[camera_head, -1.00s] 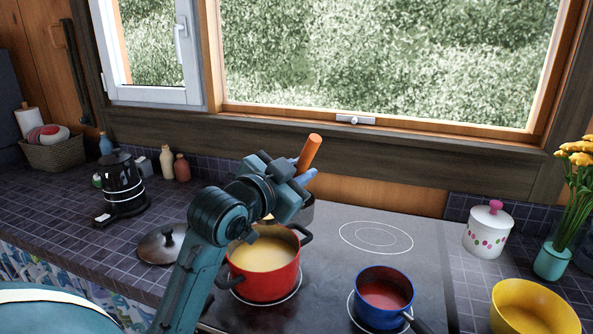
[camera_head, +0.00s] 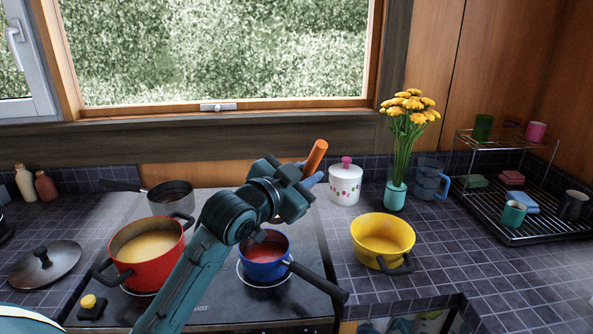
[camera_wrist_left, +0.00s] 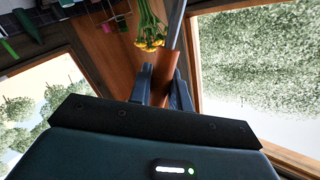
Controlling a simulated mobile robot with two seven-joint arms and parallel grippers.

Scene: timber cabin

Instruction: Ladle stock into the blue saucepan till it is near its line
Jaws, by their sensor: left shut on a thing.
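The blue saucepan (camera_head: 262,271) stands on the hob with red-brown contents inside; my arm hides part of its rim, and I cannot make out its line. The red pot (camera_head: 150,270) to its left holds pale yellow stock (camera_head: 150,245). My left gripper (camera_head: 308,179) is shut on the ladle's orange handle (camera_head: 316,155), above and behind the blue saucepan in the picture. In the left wrist view the handle (camera_wrist_left: 161,78) sits between the fingers, with a grey shaft (camera_wrist_left: 176,25) beyond. The ladle's bowl is hidden. My right gripper is not in view.
A yellow pot (camera_head: 382,236) stands right of the hob. A dark pan (camera_head: 171,196) is at the back left, a lid (camera_head: 46,264) on the left counter. A white jar (camera_head: 345,185), flower vase (camera_head: 395,195) and dish rack (camera_head: 515,238) stand further right. The right counter front is clear.

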